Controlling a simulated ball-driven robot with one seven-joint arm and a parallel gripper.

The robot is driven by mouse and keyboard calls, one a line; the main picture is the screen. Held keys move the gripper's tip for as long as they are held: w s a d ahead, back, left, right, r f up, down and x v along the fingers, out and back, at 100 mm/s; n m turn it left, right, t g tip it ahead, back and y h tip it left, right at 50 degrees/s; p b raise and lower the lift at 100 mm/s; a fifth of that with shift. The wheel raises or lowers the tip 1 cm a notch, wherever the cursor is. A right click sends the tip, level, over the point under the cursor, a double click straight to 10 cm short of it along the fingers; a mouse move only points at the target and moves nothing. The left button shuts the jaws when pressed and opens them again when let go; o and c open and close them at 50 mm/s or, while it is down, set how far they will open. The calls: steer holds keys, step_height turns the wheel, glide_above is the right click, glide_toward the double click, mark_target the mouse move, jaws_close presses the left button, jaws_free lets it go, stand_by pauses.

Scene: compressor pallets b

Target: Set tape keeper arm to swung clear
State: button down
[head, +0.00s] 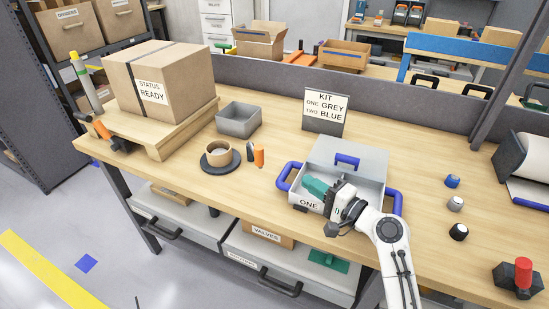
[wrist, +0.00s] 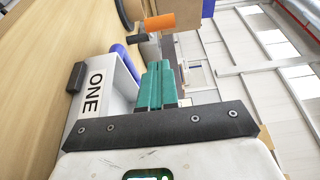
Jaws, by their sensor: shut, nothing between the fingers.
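I cannot tell for sure which part is the tape keeper arm. An orange-handled lever (head: 101,129) on a dark base stands at the table's left end, beside the wooden pallet. My gripper (head: 317,187) has teal fingers, shut and empty, over the near left part of the grey tray (head: 372,158) marked ONE. The lever is far to the gripper's left. In the wrist view, the shut fingers (wrist: 153,88) lie beside the tray's ONE wall (wrist: 100,92). My gripper and arm hide part of the tray.
A carton marked STATUS READY (head: 160,85) sits on the pallet (head: 150,130). A grey bin (head: 239,121), a cup on a dark saucer (head: 217,158) and an orange-topped upright piece (head: 259,155) stand between. Several knobs (head: 456,203) and a red-topped device (head: 522,275) are at the right.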

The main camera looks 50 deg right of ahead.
mark_target(262, 159)
steer(key=w+p, duration=0.2)
steer(key=w, duration=1)
steer(key=shift+w, duration=0.4)
steer(key=shift+w+a+p, duration=0.35)
steer(key=shift+w+a, duration=0.2)
steer(key=shift+a, duration=0.35)
